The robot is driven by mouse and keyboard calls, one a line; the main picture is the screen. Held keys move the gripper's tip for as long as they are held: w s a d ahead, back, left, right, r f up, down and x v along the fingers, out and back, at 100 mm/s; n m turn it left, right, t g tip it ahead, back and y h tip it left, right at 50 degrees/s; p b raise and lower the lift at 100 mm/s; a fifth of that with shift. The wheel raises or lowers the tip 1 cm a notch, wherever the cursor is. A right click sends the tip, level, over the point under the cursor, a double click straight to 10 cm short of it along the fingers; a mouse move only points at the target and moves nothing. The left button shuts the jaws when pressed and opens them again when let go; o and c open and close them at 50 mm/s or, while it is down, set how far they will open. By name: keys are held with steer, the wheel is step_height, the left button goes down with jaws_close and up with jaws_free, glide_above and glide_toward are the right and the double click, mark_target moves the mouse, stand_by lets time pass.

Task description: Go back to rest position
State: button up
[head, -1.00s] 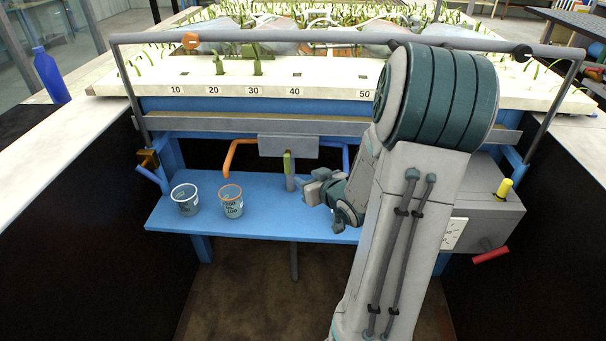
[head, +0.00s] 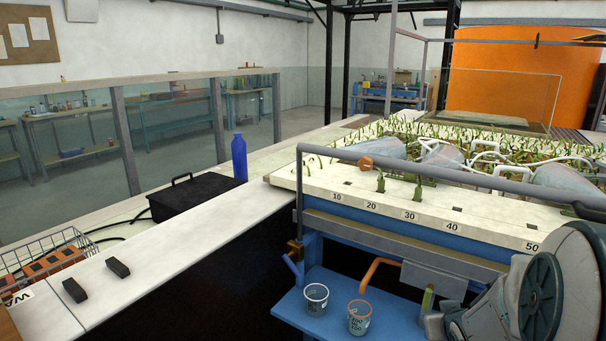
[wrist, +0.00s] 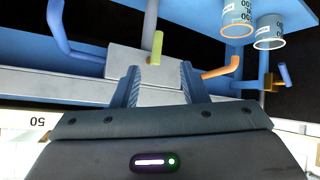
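My gripper (head: 432,326) is at the lower right of the head view, mostly cut off by the frame edge, with my arm bulky beside it. In the wrist view my gripper (wrist: 160,76) shows two fingers spread apart with nothing between them. A green-handled lever (head: 427,301) stands close by it in the head view. In the wrist view the lever's yellow-green handle (wrist: 157,46) lies just beyond the gap between the fingertips, in front of a grey box (wrist: 142,68). Contact with it cannot be made out.
Two clear cups, one white-rimmed (head: 316,299) and one orange-rimmed (head: 359,317), stand on the blue shelf (head: 290,306). An orange bent pipe (head: 377,269) and a grey rail (head: 420,180) are near. A blue bottle (head: 239,158) and black case (head: 193,196) sit on the left counter.

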steer(key=s+a+r+g+y+p, duration=0.1)
steer(key=s+a+r+g+p, duration=0.2)
steer(key=s+a+r, duration=0.3)
steer(key=s+a+r+g+y+p, duration=0.1)
steer(key=s+a+r+g+p, duration=0.2)
steer(key=s+a+r, duration=0.4)
steer(key=s+a+g, duration=0.1)
steer(key=s+a, duration=0.2)
steer(key=s, duration=0.2)
steer(key=shift+s+a+r, duration=0.15)
steer(key=shift+a, duration=0.05)
